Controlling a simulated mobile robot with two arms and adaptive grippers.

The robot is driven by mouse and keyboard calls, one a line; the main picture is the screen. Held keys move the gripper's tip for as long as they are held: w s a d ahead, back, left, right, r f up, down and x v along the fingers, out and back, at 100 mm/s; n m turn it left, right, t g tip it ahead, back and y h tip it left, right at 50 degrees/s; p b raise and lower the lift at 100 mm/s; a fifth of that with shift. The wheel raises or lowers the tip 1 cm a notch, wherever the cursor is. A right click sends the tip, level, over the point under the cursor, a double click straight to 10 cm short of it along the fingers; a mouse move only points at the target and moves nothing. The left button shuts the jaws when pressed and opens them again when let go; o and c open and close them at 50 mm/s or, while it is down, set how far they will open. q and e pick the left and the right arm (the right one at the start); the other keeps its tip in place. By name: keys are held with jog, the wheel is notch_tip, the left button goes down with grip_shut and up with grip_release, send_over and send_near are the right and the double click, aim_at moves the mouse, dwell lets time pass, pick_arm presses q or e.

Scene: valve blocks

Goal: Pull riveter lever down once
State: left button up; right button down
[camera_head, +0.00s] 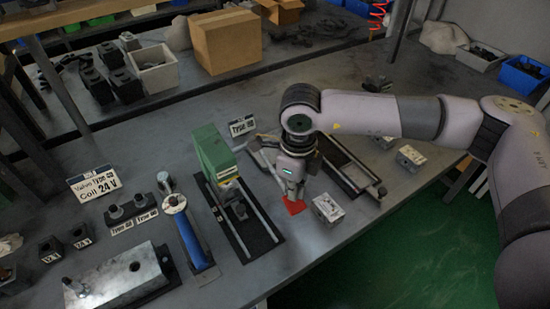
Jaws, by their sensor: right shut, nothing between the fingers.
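The green-bodied machine (213,153) on a black base with metal rails looks like the riveter. It stands left of centre on the grey workbench. I cannot clearly make out its lever; a pale bar lies at its right side, partly behind my gripper. My right gripper (291,190) points down just right of the machine, above a small red piece (294,207). Its fingers are shut, with nothing visible held. Whether the fingertips touch the red piece is unclear. My left gripper is not in view.
A small metal block (328,208) sits close right of the gripper. A dark rail frame (345,165) lies behind it. A blue-handled tool (190,238) and a large metal block (118,278) are to the left. The bench's front edge is near.

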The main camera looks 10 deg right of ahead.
notch_tip(320, 180, down, 2)
jog(key=shift+s+f+b, duration=0.1)
jog(key=shift+f+b, duration=0.15)
jog(key=shift+b, duration=0.6)
jog(key=shift+d+r+p, duration=0.1)
jog(key=shift+r+p, duration=0.9)
jog(key=shift+r, duration=1)
notch_tip(320, 180, up, 14)
jog(key=p, duration=0.6)
jog(key=shift+f, duration=0.25)
